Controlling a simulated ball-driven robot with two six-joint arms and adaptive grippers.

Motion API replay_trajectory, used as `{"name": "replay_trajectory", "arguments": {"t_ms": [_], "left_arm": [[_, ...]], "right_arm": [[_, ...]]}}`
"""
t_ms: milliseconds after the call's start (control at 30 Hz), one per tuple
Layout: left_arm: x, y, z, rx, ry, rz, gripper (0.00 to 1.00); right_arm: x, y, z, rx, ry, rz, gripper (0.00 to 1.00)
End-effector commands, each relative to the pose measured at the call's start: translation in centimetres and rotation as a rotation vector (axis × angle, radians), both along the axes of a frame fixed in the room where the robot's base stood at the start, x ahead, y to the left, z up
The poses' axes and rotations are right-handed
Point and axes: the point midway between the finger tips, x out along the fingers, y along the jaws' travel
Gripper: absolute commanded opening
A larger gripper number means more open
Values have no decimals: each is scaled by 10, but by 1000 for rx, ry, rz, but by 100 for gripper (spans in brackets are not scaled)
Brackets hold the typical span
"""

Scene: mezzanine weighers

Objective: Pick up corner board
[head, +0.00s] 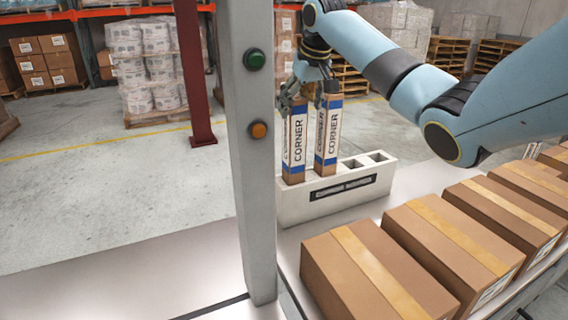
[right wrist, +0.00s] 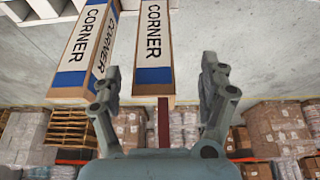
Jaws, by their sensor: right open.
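Two tall brown corner boards with white and blue CORNER labels stand upright in a white slotted holder (head: 335,198). My right gripper (head: 302,92) is at the top of the left corner board (head: 295,145). In the right wrist view my right gripper (right wrist: 160,72) is open, with one corner board (right wrist: 153,40) between the lines of its fingers. The right corner board (head: 328,135) shows in the wrist view as the other corner board (right wrist: 85,45), beside the left finger. Contact cannot be told. My left gripper is not in view.
A grey post (head: 248,150) with green and orange buttons stands just left of the holder. Taped cartons (head: 375,270) line the right front. Two slots at the holder's right look empty. Pallets of wrapped goods (head: 145,60) stand behind on the floor.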

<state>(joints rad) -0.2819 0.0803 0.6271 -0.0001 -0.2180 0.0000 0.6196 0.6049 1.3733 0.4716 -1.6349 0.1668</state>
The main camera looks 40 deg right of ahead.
Motion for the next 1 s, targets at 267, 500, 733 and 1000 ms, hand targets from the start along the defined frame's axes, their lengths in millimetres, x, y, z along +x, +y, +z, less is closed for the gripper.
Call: {"name": "replay_trajectory", "arguments": {"t_ms": [267, 500, 733, 1000], "left_arm": [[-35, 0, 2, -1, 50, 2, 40], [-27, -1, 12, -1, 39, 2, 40], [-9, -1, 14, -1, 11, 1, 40], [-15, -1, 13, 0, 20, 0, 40]], "right_arm": [[13, -4, -37, 1, 1, 1, 77], [17, -12, -63, 2, 5, 0, 77], [26, -16, -88, 0, 1, 2, 77], [26, -16, -90, 0, 1, 2, 72]]}}
